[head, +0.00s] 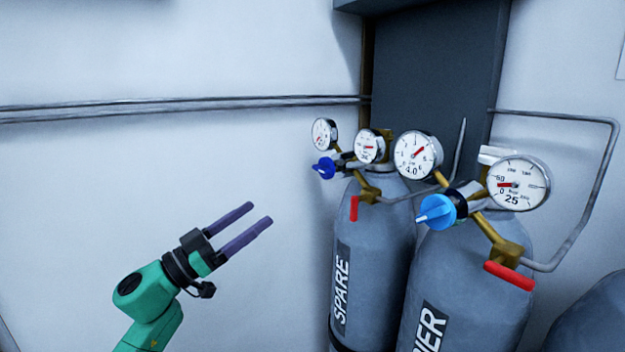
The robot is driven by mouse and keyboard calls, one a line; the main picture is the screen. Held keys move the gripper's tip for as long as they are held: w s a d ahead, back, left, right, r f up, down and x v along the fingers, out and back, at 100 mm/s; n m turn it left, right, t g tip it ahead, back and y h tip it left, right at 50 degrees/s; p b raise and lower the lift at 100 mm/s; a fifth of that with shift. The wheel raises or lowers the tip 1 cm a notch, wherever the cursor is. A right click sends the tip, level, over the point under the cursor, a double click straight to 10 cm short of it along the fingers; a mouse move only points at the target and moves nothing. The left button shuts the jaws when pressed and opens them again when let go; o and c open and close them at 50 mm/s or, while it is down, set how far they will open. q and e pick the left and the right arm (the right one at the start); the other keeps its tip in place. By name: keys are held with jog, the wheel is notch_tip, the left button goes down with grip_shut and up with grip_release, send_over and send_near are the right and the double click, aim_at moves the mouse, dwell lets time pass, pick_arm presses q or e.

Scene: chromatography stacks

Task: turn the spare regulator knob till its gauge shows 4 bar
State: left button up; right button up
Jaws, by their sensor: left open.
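The spare regulator knob (325,168) is dark blue and sits on the regulator of the grey cylinder labelled SPARE (375,250). Its outlet gauge (323,133) is the small white dial above the knob, with a red needle; its reading is too small to tell. A second white gauge (370,147) is on the same regulator, to the right. My left gripper (259,215) is open and empty, left of and below the knob, clearly apart from it. Its two purple fingers point up and to the right. My right gripper is not in view.
A nearer cylinder (475,290), label partly visible as "IER", stands right of the spare one. It has a lighter blue knob (436,210), a gauge marked 4.0 (418,155) and a gauge marked 25 (518,183). Red valve levers (354,208) and pipes stick out. The left is free.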

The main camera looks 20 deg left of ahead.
aim_at(318, 171)
pick_arm(q)
jog(key=shift+m+h, duration=0.4)
jog(key=shift+h, duration=0.2)
jog(key=p+x, duration=0.2)
jog(key=x, duration=0.3)
jog(key=s+p+x, duration=0.1)
jog(key=p+x, duration=0.1)
jog(key=x, duration=0.3)
jog(key=d+p+x, duration=0.1)
jog(key=p+x, duration=0.1)
jog(key=x, duration=0.2)
jog(key=shift+w+d+r, duration=0.1)
jog(key=shift+d+r, duration=0.2)
jog(key=shift+r, duration=0.25)
jog(key=shift+w+d+g, duration=0.1)
jog(key=shift+w+g, duration=0.1)
jog(key=shift+g, duration=0.1)
jog(key=shift+f, duration=0.1)
jog(key=shift+c, duration=0.9)
jog(key=c, duration=1.2)
